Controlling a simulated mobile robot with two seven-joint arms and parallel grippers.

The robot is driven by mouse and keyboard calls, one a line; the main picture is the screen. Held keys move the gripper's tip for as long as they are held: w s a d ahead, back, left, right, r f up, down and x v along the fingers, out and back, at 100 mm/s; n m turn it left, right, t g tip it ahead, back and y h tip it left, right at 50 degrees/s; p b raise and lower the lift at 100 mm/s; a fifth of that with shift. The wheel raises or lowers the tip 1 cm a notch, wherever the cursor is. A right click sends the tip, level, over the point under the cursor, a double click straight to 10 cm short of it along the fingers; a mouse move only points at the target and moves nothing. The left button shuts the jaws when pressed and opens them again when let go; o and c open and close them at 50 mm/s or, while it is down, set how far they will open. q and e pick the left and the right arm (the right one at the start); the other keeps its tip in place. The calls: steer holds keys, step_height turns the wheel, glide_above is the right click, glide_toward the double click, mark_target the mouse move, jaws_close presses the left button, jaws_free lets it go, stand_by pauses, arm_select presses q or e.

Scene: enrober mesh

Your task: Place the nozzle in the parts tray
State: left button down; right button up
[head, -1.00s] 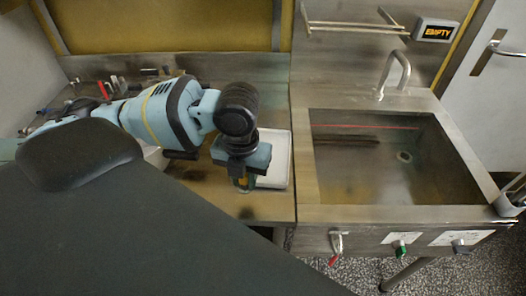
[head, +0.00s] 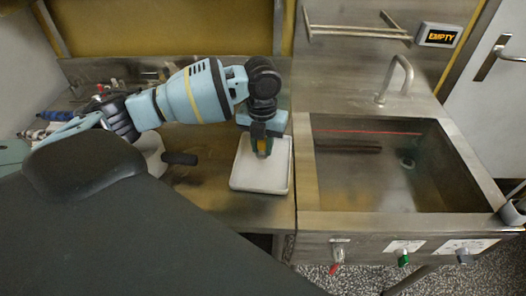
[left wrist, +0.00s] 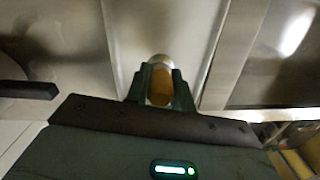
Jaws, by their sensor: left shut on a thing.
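The nozzle is a small brass-orange cylinder with a pale end; it shows in the left wrist view (left wrist: 160,84) between the two fingers. My left gripper (head: 262,147) is shut on it, pointing down over the upper part of the parts tray. The gripper also shows in the left wrist view (left wrist: 158,90). The parts tray (head: 260,185) is a shallow white rectangular tray on the steel counter, left of the sink. In the head view the fingers mostly hide the nozzle, and I cannot tell whether it touches the tray. My right gripper is not in view.
The steel sink (head: 385,180) with a tap (head: 400,75) lies right of the tray. A black handle (head: 180,158) lies on the counter left of the tray. Several small tools stand at the back left. A display (head: 438,36) reads EMPTY.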

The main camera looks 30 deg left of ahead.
mark_target(263, 153)
arm_select(q)
steer(key=shift+w, duration=0.4)
steer(key=shift+s+a+f, duration=0.1)
steer(key=shift+f, duration=1.65)
steer(key=shift+f, duration=0.1)
steer(key=c, duration=1.2)
jaws_free()
step_height(263, 153, up, 12)
steer(key=shift+r, duration=0.1)
